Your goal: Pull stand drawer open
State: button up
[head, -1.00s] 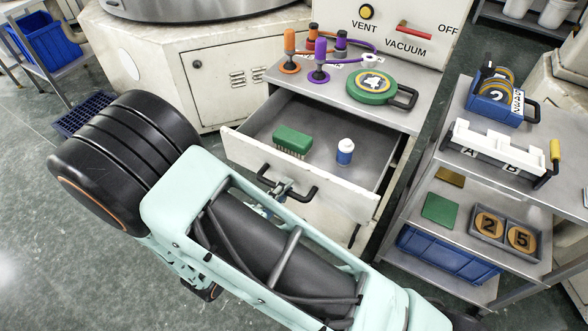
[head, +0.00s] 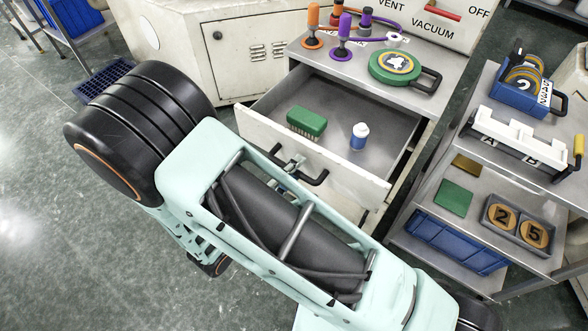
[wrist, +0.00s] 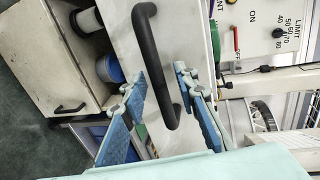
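The stand drawer (head: 345,172) is pulled well out of the white stand. It holds a green brush (head: 306,123) and a white-and-blue bottle (head: 359,136). Its black bar handle (head: 314,179) is on the drawer front. The handle also shows in the wrist view (wrist: 146,44). My gripper (head: 293,166) is at the handle in the head view, partly hidden by my arm. In the wrist view my gripper (wrist: 161,74) has its two blue fingers apart, one on each side of the handle, with visible gaps. Firm contact with the handle cannot be seen.
The stand top (head: 345,62) carries orange and purple handled pieces and a green round tool (head: 396,66). A grey shelf cart (head: 480,165) with a blue box, white rack and number plates stands close at the right. Open floor (head: 60,230) lies at the left.

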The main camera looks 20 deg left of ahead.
jog(key=v, duration=1.2)
